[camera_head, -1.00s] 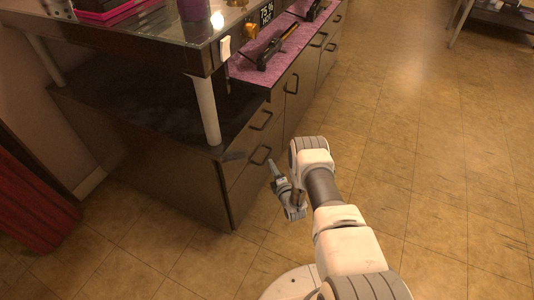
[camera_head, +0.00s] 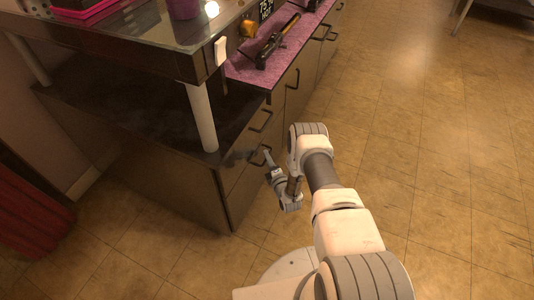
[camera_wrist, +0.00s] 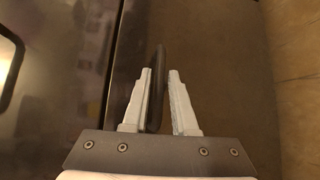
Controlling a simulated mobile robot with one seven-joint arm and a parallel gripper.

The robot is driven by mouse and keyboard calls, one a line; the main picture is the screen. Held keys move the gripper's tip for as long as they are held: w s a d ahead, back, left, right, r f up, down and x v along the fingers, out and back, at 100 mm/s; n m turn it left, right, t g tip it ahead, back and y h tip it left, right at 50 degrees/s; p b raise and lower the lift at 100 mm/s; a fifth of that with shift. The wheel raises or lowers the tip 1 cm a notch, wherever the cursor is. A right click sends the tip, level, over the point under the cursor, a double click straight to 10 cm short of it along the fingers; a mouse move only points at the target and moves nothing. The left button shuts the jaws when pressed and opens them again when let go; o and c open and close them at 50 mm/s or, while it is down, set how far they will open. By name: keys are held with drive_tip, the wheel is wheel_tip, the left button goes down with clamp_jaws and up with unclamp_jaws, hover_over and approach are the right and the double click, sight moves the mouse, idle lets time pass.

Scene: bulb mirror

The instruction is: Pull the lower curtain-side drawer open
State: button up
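The lower drawer (camera_head: 238,190) at the curtain end of the dark cabinet looks closed. Its dark bar handle (camera_head: 258,158) is partly hidden by my gripper (camera_head: 267,155) in the head view. In the wrist view the handle (camera_wrist: 157,85) stands between the two pale fingers of my gripper (camera_wrist: 160,73). The fingers are apart, with the handle close to the left finger and a narrow gap on the right finger's side. I cannot tell whether the left finger touches it. The lower drawer's brown front (camera_wrist: 220,70) fills the middle right of the wrist view.
The upper drawer's handle (camera_head: 262,121) is just above; it also shows in the wrist view (camera_wrist: 10,60). A white post (camera_head: 202,118) stands on the cabinet top under a glass shelf. A red curtain (camera_head: 30,215) hangs at left. The tiled floor (camera_head: 420,130) at right is clear.

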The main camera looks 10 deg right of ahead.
drive_tip(key=shift+w, duration=0.2)
idle(0.3)
clamp_jaws()
drive_tip(key=shift+w, duration=0.1)
idle(1.2)
